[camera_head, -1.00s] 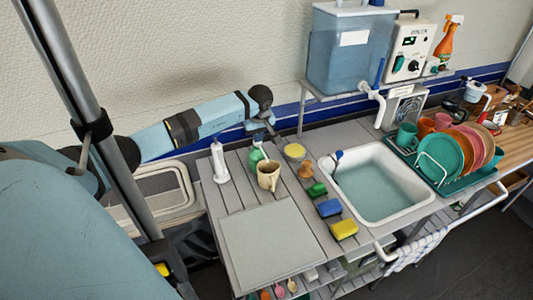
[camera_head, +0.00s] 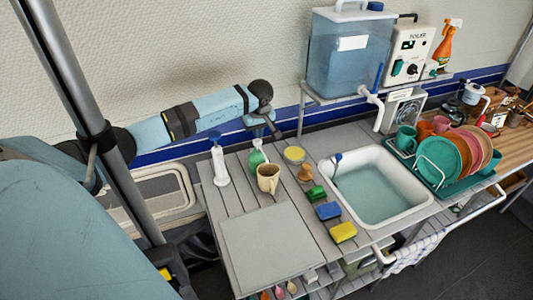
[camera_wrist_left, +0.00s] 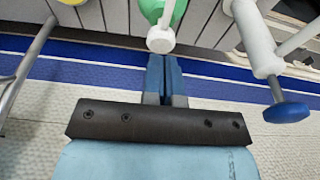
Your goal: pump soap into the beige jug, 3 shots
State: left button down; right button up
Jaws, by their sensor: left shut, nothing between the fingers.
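The beige jug (camera_head: 267,180) stands upright on the slatted counter, directly in front of the green soap bottle (camera_head: 256,158). In the left wrist view the green bottle (camera_wrist_left: 172,14) has a white pump head (camera_wrist_left: 160,40). My left gripper (camera_head: 269,134) is above and behind the bottle. Its blue fingers (camera_wrist_left: 164,58) are shut and empty, with the tips close to the pump head; I cannot tell whether they touch. The inside of the jug is too small to read. My right gripper is not in view.
A tall white dispenser with a blue top (camera_head: 219,162) stands left of the bottle. A yellow-topped tin (camera_head: 294,154), sponges (camera_head: 329,210) and the sink (camera_head: 385,205) are to the right. A bare grey board (camera_head: 272,245) lies in front.

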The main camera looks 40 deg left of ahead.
aim_at(257, 141)
pick_arm(q)
jog(key=shift+f, duration=0.15)
dwell(0.4)
jog(key=shift+f+b, duration=1.3)
jog(key=shift+f, duration=0.2)
jog(key=shift+s, duration=0.1)
jog(key=shift+r, duration=0.1)
jog(key=shift+r+p, duration=0.8)
jog(key=shift+r, duration=0.75)
jog(key=shift+f, duration=0.15)
